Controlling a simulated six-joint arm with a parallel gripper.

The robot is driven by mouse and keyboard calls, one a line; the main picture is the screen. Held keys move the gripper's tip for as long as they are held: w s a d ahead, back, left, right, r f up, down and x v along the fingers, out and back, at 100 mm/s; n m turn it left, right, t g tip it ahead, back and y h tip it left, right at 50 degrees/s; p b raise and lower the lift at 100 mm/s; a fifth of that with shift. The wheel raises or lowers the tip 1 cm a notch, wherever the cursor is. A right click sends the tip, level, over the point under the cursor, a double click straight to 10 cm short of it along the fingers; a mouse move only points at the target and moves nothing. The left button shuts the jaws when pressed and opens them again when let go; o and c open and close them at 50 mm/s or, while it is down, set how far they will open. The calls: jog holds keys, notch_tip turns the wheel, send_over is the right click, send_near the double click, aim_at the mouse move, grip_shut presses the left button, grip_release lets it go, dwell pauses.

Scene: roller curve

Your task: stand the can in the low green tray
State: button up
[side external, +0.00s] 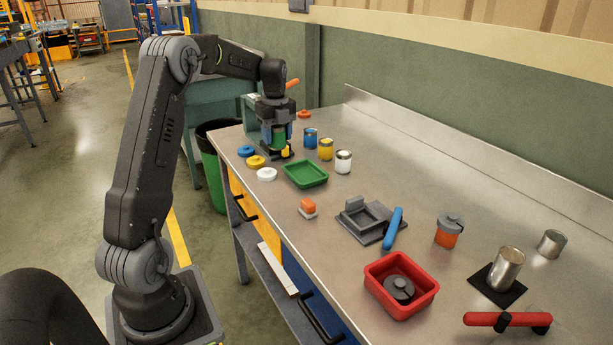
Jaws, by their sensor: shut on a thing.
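My gripper (279,144) is at the far left end of the bench, pointing down. It is shut on a green can (279,131), which shows between its fingers and is partly hidden by them. The low green tray (305,175) lies on the bench, nearer the camera and to the right of my gripper. The tray is empty and apart from the held can. I cannot tell whether the can's base touches the bench.
Blue (310,138), yellow (326,149) and white (343,161) cans stand behind the tray. Blue (246,151), yellow (256,162) and white (267,174) discs lie near the front edge. A red tray (374,287) and a metal can (507,268) are farther right.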

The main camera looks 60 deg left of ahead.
jog(key=s+a, duration=0.2)
jog(key=a, duration=0.2)
jog(key=w+d+f, duration=0.1)
jog(key=w+f, duration=0.1)
jog(key=w, duration=0.1)
jog(key=w+d+f, duration=0.2)
jog(key=w, duration=0.1)
jog(key=w+d+f, duration=0.2)
jog(key=w+f, duration=0.1)
jog(key=w, duration=0.1)
jog(key=shift+w, duration=0.1)
jog(key=shift+f, duration=2.05)
jog(key=shift+f, duration=0.15)
